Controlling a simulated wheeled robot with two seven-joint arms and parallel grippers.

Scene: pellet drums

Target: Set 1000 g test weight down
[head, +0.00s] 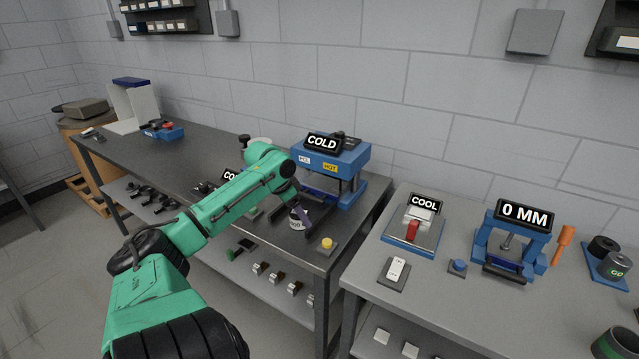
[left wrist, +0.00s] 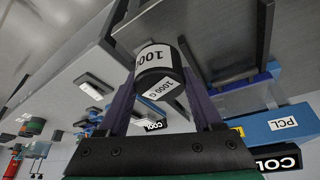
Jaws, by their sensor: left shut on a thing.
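The 1000 g test weight (left wrist: 158,71) is a dark cylinder with white labels, seen between the fingers in the left wrist view. In the head view the weight (head: 297,222) is small and partly hidden by the gripper. My left gripper (head: 301,212) is shut on it, low over the front right part of the dark grey bench (head: 200,165), in front of the blue press (head: 331,158) with the COLD sign. I cannot tell whether the weight touches the bench. In the left wrist view, the left gripper (left wrist: 160,85) has a finger on each side. My right gripper is not in view.
A yellow button (head: 327,244) stands right of the weight near the bench's front edge. A gap separates this bench from the lighter right bench (head: 350,285), which carries the COOL device (head: 413,232) and the 0 MM device (head: 511,240).

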